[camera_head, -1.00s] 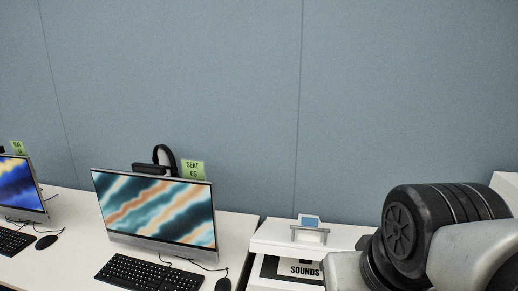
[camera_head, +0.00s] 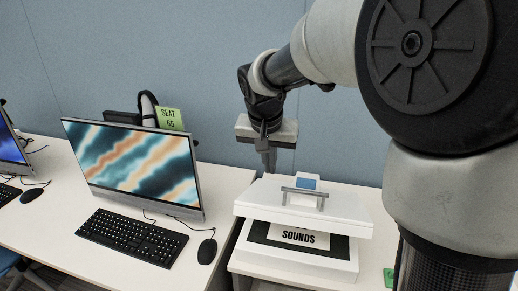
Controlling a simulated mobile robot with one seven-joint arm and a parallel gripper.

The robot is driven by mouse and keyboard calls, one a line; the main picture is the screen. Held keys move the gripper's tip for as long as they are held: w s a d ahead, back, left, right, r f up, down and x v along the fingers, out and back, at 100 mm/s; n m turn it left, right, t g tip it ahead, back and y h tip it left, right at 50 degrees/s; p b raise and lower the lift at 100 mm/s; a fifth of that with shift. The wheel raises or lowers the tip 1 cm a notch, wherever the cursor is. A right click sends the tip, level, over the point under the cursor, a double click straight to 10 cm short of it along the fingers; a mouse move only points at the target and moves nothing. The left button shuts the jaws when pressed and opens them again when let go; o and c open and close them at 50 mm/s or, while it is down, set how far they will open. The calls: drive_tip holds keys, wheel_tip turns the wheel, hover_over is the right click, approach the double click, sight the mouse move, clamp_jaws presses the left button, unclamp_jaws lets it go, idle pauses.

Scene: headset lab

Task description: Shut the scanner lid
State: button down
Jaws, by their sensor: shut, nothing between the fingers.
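The white scanner (camera_head: 300,265) stands on a white table right of the computer desk. Its lid (camera_head: 345,215) is raised partway, with a gap at the front. A grey bar handle (camera_head: 304,195) is on the lid's top. A sheet reading "SOUNDS" (camera_head: 298,237) shows on the dark bed below the lid. My gripper (camera_head: 269,168) is shut and empty, pointing down behind the lid's back left part in this view. Its fingertips are partly hidden by the lid or very near its back edge; I cannot tell whether they touch.
A monitor (camera_head: 135,170), a keyboard (camera_head: 132,237) and a mouse (camera_head: 207,251) are on the left desk. A green seat sign (camera_head: 169,118) and a headset (camera_head: 148,108) are behind the monitor. My arm fills the right side. The wall is close behind.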

drive_tip(key=x, duration=0.9)
drive_tip(key=shift+d+f, duration=0.1)
drive_tip(key=shift+f, duration=0.3)
drive_tip(key=shift+s+a+f, duration=0.2)
drive_tip(key=shift+s+f, duration=0.45)
drive_tip(key=shift+f, duration=0.35)
drive_tip(key=shift+s+a+f, duration=0.1)
drive_tip(key=shift+s+f, duration=0.15)
drive_tip(key=shift+f, duration=0.3)
